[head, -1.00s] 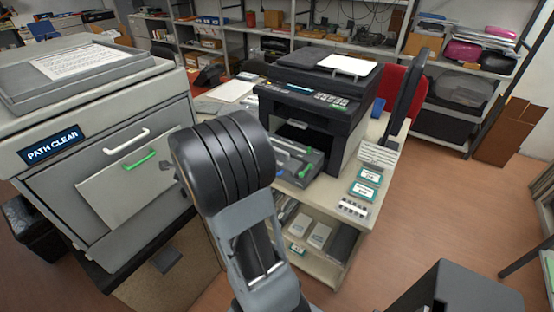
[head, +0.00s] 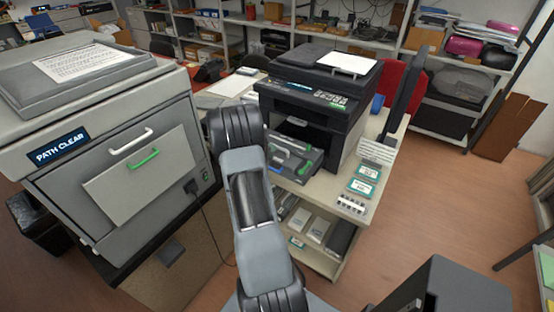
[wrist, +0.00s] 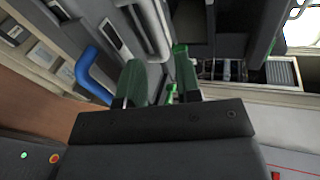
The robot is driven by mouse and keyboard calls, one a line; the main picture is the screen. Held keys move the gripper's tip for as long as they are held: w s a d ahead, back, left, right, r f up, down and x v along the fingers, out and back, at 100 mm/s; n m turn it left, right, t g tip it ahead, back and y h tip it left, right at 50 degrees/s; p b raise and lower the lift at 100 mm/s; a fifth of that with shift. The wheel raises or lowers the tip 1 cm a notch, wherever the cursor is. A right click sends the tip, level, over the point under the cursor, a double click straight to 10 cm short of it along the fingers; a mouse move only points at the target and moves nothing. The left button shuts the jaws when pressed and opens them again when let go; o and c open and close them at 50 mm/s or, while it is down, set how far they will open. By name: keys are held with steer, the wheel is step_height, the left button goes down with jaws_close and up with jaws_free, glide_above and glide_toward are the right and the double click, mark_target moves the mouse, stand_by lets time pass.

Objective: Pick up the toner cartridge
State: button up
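The black printer (head: 318,110) stands on the cart with its front open and a grey drawer unit (head: 292,158) pulled out. A blue handle (head: 281,154) and a green handle sit on that unit. I cannot tell for sure which part is the toner cartridge. In the wrist view, my gripper (wrist: 158,58) has two green-tipped fingers apart, with grey drawer surface showing between and beyond them. The blue handle (wrist: 90,75) is left of the fingers there. Nothing is seen held. In the head view my arm hides the gripper.
A large grey machine (head: 100,150) marked "PATH CLEAR" stands close on the left, with a cable hanging. The cart (head: 385,150) holds teal-labelled cards (head: 365,180) and, on its lower shelf, several boxes (head: 318,230). Open floor (head: 440,200) lies to the right.

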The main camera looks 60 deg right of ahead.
mark_target(279, 148)
steer(key=shift+p+x, duration=1.05)
steer(key=shift+x, duration=1.7)
steer(key=shift+w+a+f, duration=0.1)
steer(key=shift+f, duration=0.05)
jaws_close()
steer(key=shift+a, duration=0.1)
